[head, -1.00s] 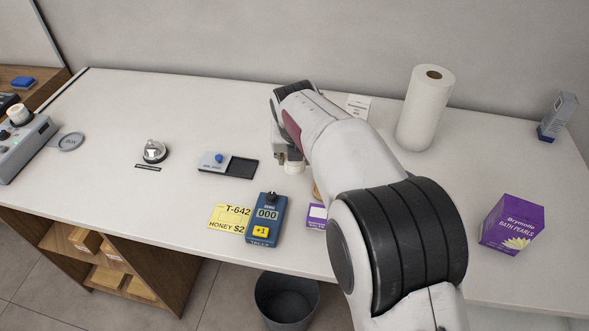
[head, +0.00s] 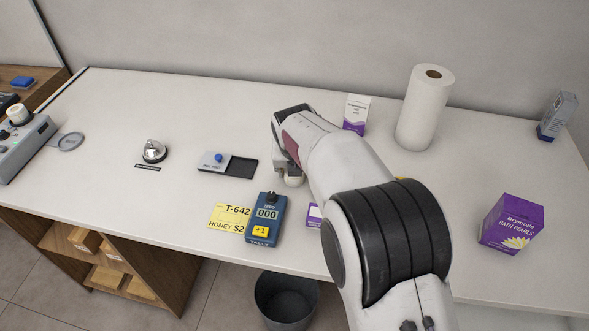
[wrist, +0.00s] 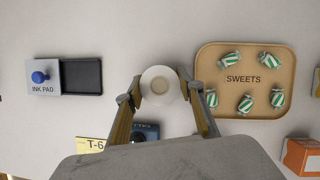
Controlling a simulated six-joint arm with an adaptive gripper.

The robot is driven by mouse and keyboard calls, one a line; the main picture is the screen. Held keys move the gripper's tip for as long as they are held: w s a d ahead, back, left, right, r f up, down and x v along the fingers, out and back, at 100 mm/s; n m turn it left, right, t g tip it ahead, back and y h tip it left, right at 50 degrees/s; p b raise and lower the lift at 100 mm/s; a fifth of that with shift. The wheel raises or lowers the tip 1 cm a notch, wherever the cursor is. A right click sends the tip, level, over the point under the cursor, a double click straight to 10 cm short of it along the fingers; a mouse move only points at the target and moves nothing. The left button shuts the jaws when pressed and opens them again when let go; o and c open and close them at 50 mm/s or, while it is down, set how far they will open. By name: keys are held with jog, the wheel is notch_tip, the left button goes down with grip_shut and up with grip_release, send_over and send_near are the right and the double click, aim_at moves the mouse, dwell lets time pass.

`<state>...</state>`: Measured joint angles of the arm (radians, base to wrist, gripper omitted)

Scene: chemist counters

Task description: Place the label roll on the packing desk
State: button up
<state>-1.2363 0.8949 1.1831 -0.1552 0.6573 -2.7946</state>
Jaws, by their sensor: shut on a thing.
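No surface is marked as the packing desk; a brown wooden surface (head: 45,77) shows at the far left.
The ink pad (wrist: 45,77) lies left of the roll and the sweets tray (wrist: 210,60) close on its right. The yellow card (head: 226,218) and blue tally counter (head: 266,222) lie in front. A bell (head: 153,151), paper towel roll (head: 425,110) and purple box (head: 512,223) stand apart.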

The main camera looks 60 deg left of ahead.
jog(key=shift+f, duration=0.15)
jog(key=o, duration=1.2)
jog(key=shift+v, duration=6.15)
